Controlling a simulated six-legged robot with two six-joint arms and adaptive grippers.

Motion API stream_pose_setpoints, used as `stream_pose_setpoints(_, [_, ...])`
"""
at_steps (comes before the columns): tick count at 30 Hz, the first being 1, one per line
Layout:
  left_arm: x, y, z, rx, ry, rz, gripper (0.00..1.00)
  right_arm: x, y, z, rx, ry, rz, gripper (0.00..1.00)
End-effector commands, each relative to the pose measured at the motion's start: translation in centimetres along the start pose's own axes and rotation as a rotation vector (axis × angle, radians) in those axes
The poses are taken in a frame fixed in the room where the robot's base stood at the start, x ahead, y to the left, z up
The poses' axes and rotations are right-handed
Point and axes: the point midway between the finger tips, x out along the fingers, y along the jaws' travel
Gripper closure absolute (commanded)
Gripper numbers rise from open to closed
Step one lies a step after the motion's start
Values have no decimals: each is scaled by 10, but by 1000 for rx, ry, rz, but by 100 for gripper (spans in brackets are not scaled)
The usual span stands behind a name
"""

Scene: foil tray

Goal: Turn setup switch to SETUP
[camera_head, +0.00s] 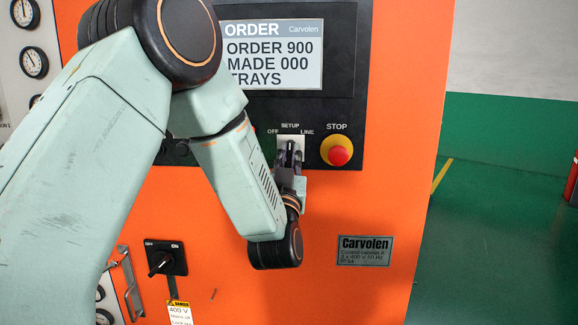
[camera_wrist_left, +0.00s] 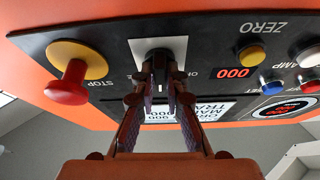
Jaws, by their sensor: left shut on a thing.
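The setup switch's pale plate (camera_head: 281,140) is on the black control panel, with the labels OFF, SETUP and LINE around it. My left gripper (camera_head: 290,152) is in front of this plate and shut on the switch's knob. In the left wrist view the plate (camera_wrist_left: 178,46) is upside down, and my left gripper (camera_wrist_left: 160,72) has its fingertips closed around the dark knob (camera_wrist_left: 158,54). The fingers hide most of the knob, so I cannot tell which label it points to. My right gripper is not in view.
A red STOP button (camera_head: 339,155) on a yellow base sits just right of the switch. The order display (camera_head: 272,60) is above. A black rotary switch (camera_head: 160,262) and a metal handle (camera_head: 130,285) are lower left. Several coloured buttons show in the wrist view.

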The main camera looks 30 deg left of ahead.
Motion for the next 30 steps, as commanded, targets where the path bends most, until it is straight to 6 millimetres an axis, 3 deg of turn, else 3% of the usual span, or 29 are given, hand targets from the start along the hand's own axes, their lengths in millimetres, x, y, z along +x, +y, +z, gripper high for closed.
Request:
stream_pose_setpoints(19, [-3, 0, 6, -47, -20, -18, 100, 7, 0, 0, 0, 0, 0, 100])
stream_pose_setpoints(20, [-3, 0, 6, -47, -20, -18, 87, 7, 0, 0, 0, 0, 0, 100])
stream_pose_setpoints(21, [-3, 0, 6, -47, -19, -18, 84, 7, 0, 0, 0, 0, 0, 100])
stream_pose_setpoints(27, [-1, 0, 3, -48, -12, -19, 67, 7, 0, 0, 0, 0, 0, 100])
stream_pose_setpoints(30, [-1, 0, 2, -49, -9, -19, 65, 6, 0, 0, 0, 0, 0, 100])
